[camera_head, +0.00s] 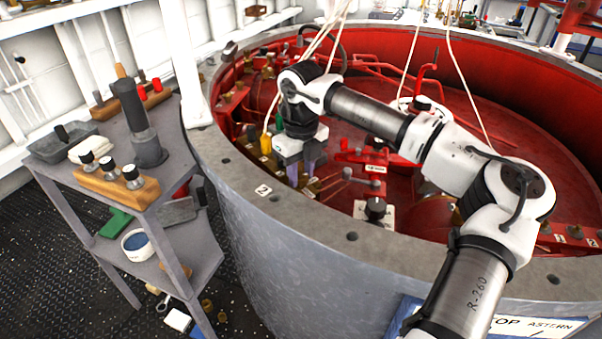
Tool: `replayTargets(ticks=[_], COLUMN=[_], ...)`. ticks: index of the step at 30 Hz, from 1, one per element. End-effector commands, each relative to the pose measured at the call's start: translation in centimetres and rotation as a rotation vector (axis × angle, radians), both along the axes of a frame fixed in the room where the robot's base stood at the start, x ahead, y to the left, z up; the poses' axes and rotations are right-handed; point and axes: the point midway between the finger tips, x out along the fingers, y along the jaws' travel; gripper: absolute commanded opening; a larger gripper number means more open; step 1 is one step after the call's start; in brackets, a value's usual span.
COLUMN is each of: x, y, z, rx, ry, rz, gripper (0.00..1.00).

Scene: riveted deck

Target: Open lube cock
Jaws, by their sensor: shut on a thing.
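My gripper (307,172) points down just inside the rim of the big round red-lined casing. Its purple-grey fingers are closed around a small fitting among the brass parts there, which I take to be the lube cock. The fingers and the gripper body hide most of it, so I cannot tell how its handle is turned. Small brass parts (314,187) show beside the fingertips. A thin lever with a round knob (347,173) lies just right of the gripper.
The casing's grey rim (225,178) curves around the fittings. A yellow-handled fitting (266,144) and a green one (279,118) stand left of my gripper. A black knob on a white plate (375,208) is to the right. A grey cart (180,165) with tools stands at left.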

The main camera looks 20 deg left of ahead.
Motion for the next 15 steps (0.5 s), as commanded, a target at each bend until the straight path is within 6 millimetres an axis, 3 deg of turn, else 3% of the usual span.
replayTargets(ticks=[15], x=[0.09], y=[0.09], z=[0.13], rx=[0.003], ry=[-0.004], rz=[0.393], gripper=[0.08])
